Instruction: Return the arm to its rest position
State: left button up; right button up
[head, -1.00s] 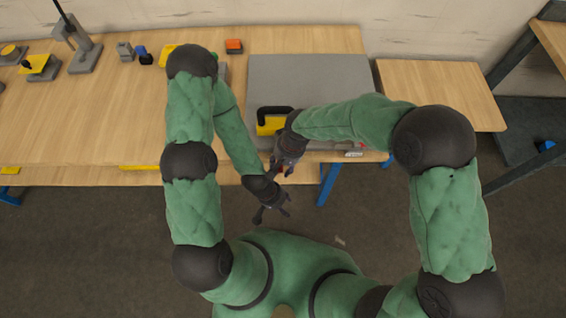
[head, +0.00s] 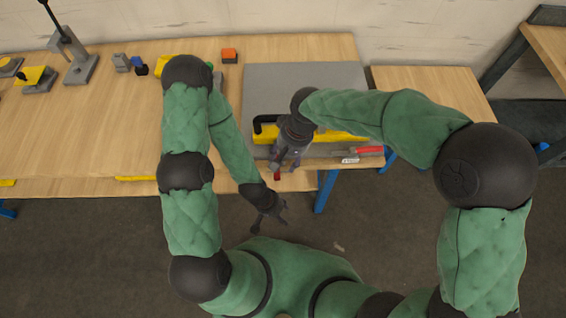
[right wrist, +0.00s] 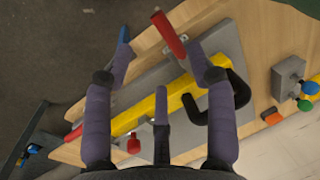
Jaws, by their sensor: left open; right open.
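My left gripper (head: 268,210) hangs off the bench's front edge, pointing down, open and with nothing seen in it. My right gripper (head: 284,163) is over the front part of the grey plate on the bench. In the right wrist view, its purple fingers (right wrist: 160,62) are spread apart with nothing clearly held between them. A yellow bar (head: 340,137) lies on the plate below the right gripper, also visible in the wrist view (right wrist: 133,117). A black hooked handle (head: 262,124) is beside the right wrist.
The grey plate (head: 305,80) lies on the wooden bench (head: 110,130). A red-handled tool (head: 368,150) is at its front right. An orange block (head: 229,55) and a grey stand (head: 78,66) are farther back. A small wooden table (head: 432,88) stands at right.

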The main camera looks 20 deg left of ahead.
jog(key=shift+d+r, duration=0.15)
jog(key=shift+r, duration=0.7)
jog(key=s+d+f+m+y, duration=0.1)
jog(key=d+f+m, duration=0.1)
jog(key=d+f, duration=0.7)
jog(key=s+d+f+m+y, duration=0.15)
jog(key=d+f, duration=0.45)
jog(key=f, duration=0.7)
jog(key=s+d+f+m+t, duration=0.1)
jog(key=s+d+f+m, duration=0.1)
jog(key=s+d+f, duration=0.3)
jog(key=shift+s+f+h, duration=0.35)
jog(key=shift+s, duration=0.45)
